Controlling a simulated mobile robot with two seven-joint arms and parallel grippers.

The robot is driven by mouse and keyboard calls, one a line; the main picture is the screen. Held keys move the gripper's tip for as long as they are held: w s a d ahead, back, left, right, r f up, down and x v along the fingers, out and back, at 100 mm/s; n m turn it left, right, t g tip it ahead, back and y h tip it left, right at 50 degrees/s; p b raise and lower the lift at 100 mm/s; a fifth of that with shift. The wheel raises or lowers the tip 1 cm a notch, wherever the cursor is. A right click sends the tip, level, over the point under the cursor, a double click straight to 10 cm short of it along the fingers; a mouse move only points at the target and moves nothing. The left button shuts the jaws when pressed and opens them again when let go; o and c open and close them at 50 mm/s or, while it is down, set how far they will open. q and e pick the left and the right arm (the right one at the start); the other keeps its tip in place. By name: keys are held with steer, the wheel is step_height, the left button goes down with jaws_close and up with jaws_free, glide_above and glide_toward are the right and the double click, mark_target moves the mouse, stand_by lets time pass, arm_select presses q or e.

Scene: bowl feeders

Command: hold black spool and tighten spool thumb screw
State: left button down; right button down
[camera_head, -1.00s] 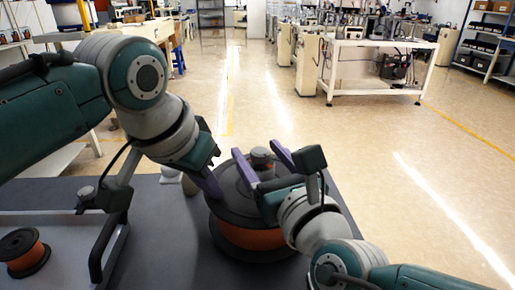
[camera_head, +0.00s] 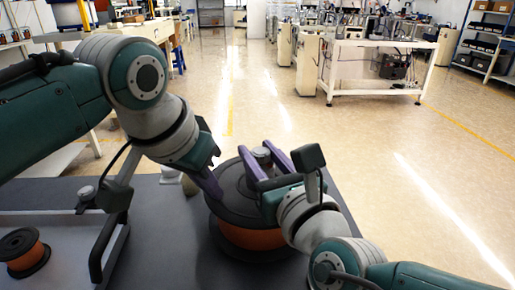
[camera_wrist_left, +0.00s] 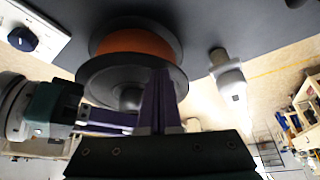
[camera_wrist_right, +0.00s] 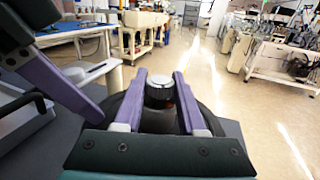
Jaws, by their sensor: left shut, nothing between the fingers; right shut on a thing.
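The large black spool (camera_head: 238,205) with orange winding (camera_head: 250,237) lies flat on the dark table. A dark thumb screw with a grey top (camera_head: 262,154) stands at its middle. It also shows in the right wrist view (camera_wrist_right: 159,88). My right gripper (camera_head: 262,158) is shut on the thumb screw, one purple finger on each side. My left gripper (camera_head: 216,192) is shut and empty, its purple fingers at the left rim of the spool's upper flange; I cannot tell whether they touch it. The left wrist view shows its fingers (camera_wrist_left: 160,90) together in front of the spool.
A smaller black and orange spool (camera_head: 24,253) sits on a light surface at the left. A pale object (camera_head: 170,174) stands behind the left gripper. A dark handle bar (camera_head: 108,250) rises at the left. The floor beyond the table is clear up to a white workbench (camera_head: 375,65).

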steer(key=shift+h, duration=0.3)
steer(key=m+h, duration=0.2)
steer(key=shift+a+t+h, duration=0.1)
steer(key=shift+t+h, duration=0.2)
steer(key=shift+h, duration=0.1)
steer(key=shift+m+h, duration=1.1)
steer(key=shift+h, duration=0.5)
steer(key=c, duration=0.5)
jaws_free()
